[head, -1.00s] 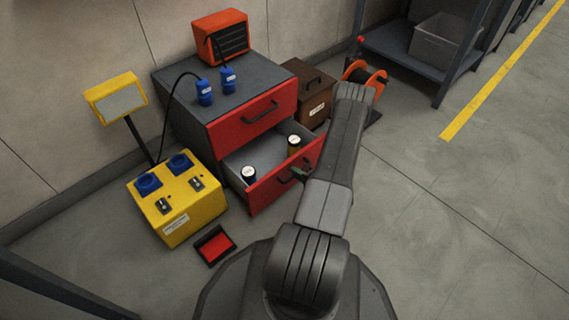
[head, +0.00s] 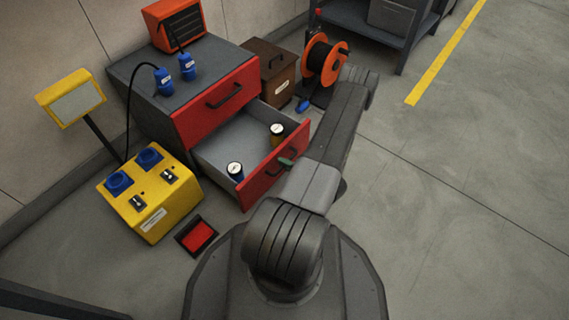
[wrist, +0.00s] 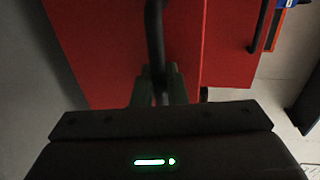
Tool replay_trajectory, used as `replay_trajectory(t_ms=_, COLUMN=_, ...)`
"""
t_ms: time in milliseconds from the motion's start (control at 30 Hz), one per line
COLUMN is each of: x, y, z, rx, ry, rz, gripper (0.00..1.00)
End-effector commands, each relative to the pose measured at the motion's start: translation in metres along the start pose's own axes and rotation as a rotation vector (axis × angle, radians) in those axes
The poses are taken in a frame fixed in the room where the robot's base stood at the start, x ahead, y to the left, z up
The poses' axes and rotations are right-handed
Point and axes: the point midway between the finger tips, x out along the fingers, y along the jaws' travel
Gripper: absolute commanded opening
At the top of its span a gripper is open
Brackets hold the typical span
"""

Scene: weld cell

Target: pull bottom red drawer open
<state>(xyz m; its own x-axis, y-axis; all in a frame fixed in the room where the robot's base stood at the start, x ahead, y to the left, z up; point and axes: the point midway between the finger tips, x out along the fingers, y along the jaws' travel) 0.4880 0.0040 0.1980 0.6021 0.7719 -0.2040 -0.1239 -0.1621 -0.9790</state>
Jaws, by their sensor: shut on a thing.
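The bottom red drawer (head: 262,181) of the grey cabinet (head: 133,72) stands partly open in the head view. My gripper (wrist: 160,88) is shut on the drawer's dark bar handle (wrist: 155,40) in the wrist view. In the head view my arm hides most of the gripper, and only a greenish finger part shows at the drawer front. The upper red drawer (head: 215,105) is closed.
A yellow box with blue sockets (head: 150,195) and a small red tray (head: 197,236) are on the floor at left. A brown box (head: 268,70) and an orange cable reel (head: 323,60) stand beyond the cabinet. Floor at right is clear.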

Motion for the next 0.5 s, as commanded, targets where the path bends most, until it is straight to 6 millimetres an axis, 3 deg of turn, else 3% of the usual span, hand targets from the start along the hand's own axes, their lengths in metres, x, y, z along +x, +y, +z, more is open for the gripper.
replay_trajectory(t_ms=333, x=-0.001, y=0.0, z=-0.001, rx=0.0, ry=0.001, rz=0.0, gripper=0.17)
replay_trajectory(t_ms=500, x=-0.01, y=-0.001, z=-0.001, rx=0.001, ry=0.003, rz=0.001, gripper=0.17)
